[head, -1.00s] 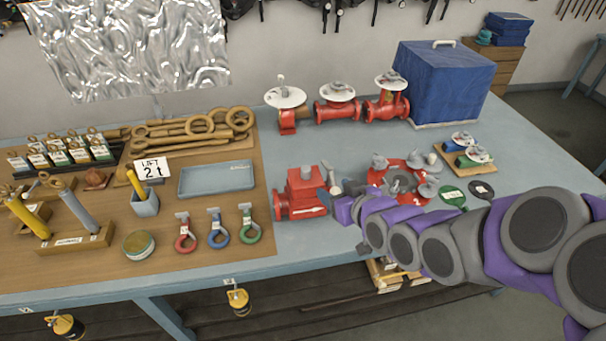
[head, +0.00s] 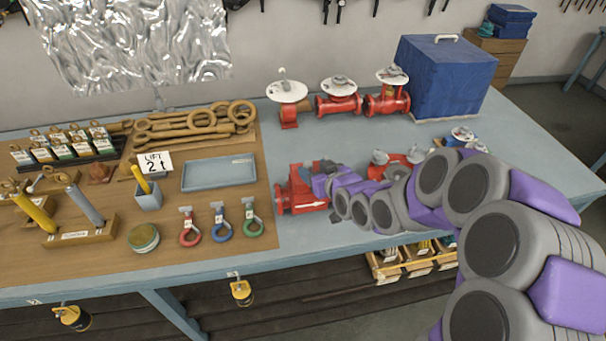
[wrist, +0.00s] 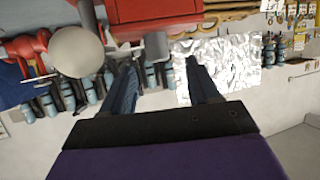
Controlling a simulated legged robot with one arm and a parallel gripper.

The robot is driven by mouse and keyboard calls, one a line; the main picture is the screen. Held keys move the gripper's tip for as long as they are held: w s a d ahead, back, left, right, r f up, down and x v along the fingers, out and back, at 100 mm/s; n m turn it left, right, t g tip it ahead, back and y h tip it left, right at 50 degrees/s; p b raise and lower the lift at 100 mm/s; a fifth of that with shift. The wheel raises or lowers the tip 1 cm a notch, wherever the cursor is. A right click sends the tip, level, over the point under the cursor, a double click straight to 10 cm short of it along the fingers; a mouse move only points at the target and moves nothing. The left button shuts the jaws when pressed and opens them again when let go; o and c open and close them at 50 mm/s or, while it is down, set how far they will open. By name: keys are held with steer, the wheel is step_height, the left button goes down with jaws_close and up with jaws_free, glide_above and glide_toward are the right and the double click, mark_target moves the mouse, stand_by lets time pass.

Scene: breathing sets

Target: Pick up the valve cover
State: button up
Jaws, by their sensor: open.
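A red valve body (head: 297,190) with a white arrow stands near the front middle of the bench. It fills the top of the upside-down wrist view as a red block (wrist: 155,10). A grey knob (wrist: 157,46) shows at that block, between my fingers in the picture; I cannot tell whether it is the valve cover's handle. My gripper (head: 322,168) is at the top right of the red body in the head view. In the wrist view my gripper (wrist: 160,63) is open, its two fingers apart and empty. My arm hides part of the body's right side.
A red flange ring (head: 400,162) with grey parts lies to the right, partly behind my arm. Several red valves with white discs (head: 338,87) stand at the back, beside a blue covered box (head: 445,78). A blue-grey tray (head: 218,173) is left.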

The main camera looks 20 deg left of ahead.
mark_target(312, 166)
steer(key=shift+w+d, duration=0.3)
steer(key=shift+d, duration=0.2)
steer(key=shift+w, duration=0.15)
steer(key=w+a+f, duration=0.1)
steer(key=a, duration=0.2)
steer(key=w+a+f, duration=0.1)
steer(key=a, duration=0.1)
steer(key=shift+w+a+f, duration=0.3)
steer(key=shift+d+r, duration=0.2)
steer(key=shift+d, duration=0.4)
steer(key=shift+d+r, duration=0.1)
steer(key=shift+d, duration=0.5)
steer(key=c, duration=0.3)
steer(key=shift+a, duration=0.15)
steer(key=c, duration=0.3)
steer(key=shift+s+a+f, duration=0.1)
steer(key=shift+a+f, duration=0.1)
steer(key=shift+a, duration=0.5)
steer(key=c, duration=0.5)
steer(key=shift+d, duration=0.45)
jaws_close()
